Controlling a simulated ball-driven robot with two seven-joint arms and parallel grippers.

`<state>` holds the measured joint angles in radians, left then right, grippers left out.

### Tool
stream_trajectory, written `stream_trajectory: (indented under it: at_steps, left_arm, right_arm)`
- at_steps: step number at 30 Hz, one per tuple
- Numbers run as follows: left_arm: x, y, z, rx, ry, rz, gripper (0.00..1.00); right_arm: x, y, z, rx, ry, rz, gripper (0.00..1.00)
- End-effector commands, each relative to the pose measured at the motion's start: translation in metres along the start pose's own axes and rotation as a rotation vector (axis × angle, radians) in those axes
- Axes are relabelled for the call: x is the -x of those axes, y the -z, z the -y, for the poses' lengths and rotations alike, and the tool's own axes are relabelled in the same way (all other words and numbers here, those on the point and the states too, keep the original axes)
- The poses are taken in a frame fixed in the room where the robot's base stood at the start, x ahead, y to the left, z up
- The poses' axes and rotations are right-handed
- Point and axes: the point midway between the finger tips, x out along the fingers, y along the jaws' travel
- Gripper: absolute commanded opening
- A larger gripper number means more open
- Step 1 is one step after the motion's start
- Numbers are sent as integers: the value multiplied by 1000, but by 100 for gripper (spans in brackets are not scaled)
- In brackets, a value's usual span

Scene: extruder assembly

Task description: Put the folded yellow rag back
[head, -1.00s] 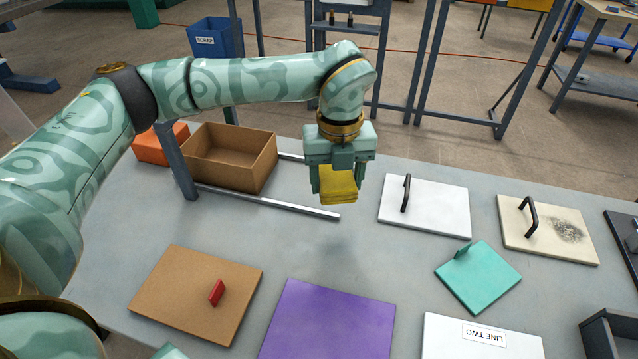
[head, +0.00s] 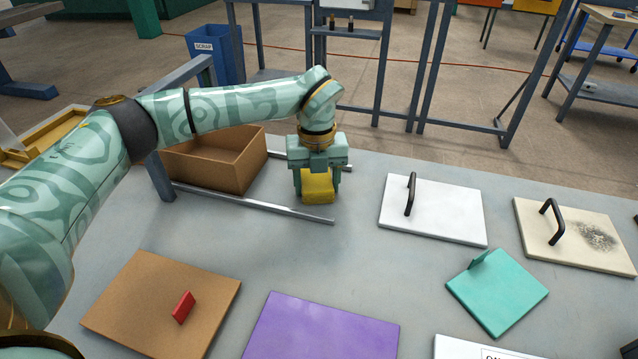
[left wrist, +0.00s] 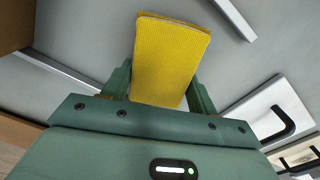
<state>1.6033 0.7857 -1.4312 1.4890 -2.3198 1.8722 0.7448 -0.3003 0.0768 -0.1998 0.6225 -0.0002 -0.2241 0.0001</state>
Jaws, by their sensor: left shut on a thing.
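The folded yellow rag (head: 318,187) is a thick yellow block held between the fingers of my left gripper (head: 317,184). The gripper points down over the grey table, between two metal rails and to the right of the brown box. In the left wrist view the rag (left wrist: 168,62) sticks out past the fingers of the left gripper (left wrist: 160,92), which is shut on it. I cannot tell whether the rag touches the table. My right gripper is not in view.
An open brown box (head: 218,160) stands left of the gripper. The front metal rail (head: 255,203) passes close by. A white board with a black handle (head: 435,212) lies to the right. A brown board (head: 160,305), purple mat (head: 320,330) and teal plate (head: 497,290) lie nearer.

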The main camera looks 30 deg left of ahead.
Motion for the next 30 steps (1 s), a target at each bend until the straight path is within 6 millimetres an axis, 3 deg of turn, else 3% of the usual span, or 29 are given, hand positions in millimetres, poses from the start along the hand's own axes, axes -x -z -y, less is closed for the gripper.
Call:
stream_trajectory:
  at_steps: [7,8,9,10,20,30]
  left_arm:
    - [-1,1,0,0,0,0,37]
    - [-1,1,0,0,0,0,67]
    - [-1,1,0,0,0,0,78]
    - [-1,1,0,0,0,0,80]
    - [4,0,0,0,1,1,80]
    - [83,1,0,0,5,7,80]
  right_arm:
    - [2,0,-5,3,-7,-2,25]
    - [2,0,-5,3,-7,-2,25]
    - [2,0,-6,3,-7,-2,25]
    - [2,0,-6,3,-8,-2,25]
    - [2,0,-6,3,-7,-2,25]
    - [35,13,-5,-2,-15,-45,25]
